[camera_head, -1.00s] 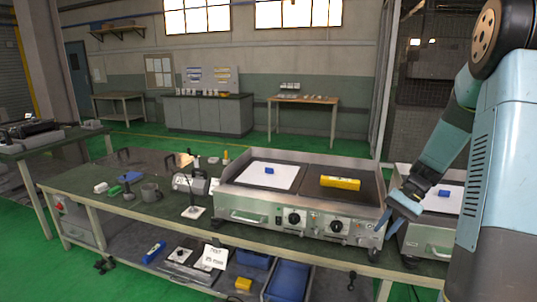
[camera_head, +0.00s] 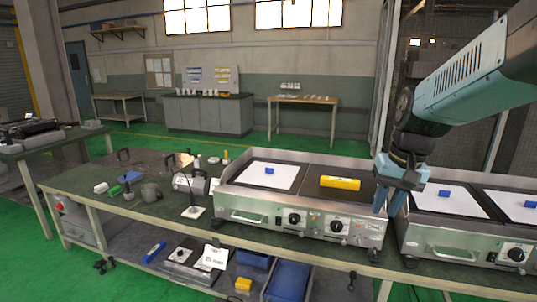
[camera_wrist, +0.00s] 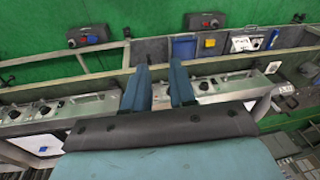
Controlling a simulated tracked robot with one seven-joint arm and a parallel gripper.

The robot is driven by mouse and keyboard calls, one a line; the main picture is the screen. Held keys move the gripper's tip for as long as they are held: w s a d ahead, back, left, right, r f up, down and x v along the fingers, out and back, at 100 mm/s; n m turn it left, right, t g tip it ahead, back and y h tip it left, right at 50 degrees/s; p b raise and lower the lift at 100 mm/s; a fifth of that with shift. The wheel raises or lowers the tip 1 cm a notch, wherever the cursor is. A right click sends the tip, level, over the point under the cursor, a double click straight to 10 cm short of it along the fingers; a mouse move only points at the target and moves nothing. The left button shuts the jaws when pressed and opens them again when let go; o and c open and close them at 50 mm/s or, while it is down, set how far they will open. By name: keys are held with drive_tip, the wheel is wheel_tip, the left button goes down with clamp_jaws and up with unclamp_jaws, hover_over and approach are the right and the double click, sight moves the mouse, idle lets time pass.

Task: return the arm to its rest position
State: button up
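My gripper (camera_head: 389,201) hangs over the right end of the first heating plate (camera_head: 299,224), near the gap to the second heating plate (camera_head: 440,240). Its two blue fingers point down and stand apart with nothing visible between them. In the wrist view my gripper (camera_wrist: 160,72) also shows its fingers apart and empty, with the plate fronts and the floor beyond. My arm reaches in from the upper right, roughly level, bending down at the wrist.
A yellow block (camera_head: 340,183) and a blue block (camera_head: 269,171) lie on the first plate. A blue block (camera_head: 444,194) lies on the second plate. Blue bins (camera_head: 288,281) sit below.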

drive_tip(key=s+a+r+n+t+h, duration=0.1)
drive_tip(key=s+r+t, duration=0.3)
drive_tip(key=s, duration=0.4)
drive_tip(key=shift+s+a+r+n, duration=0.25)
drive_tip(key=shift+a+n, duration=0.2)
drive_tip(key=shift+n, duration=0.25)
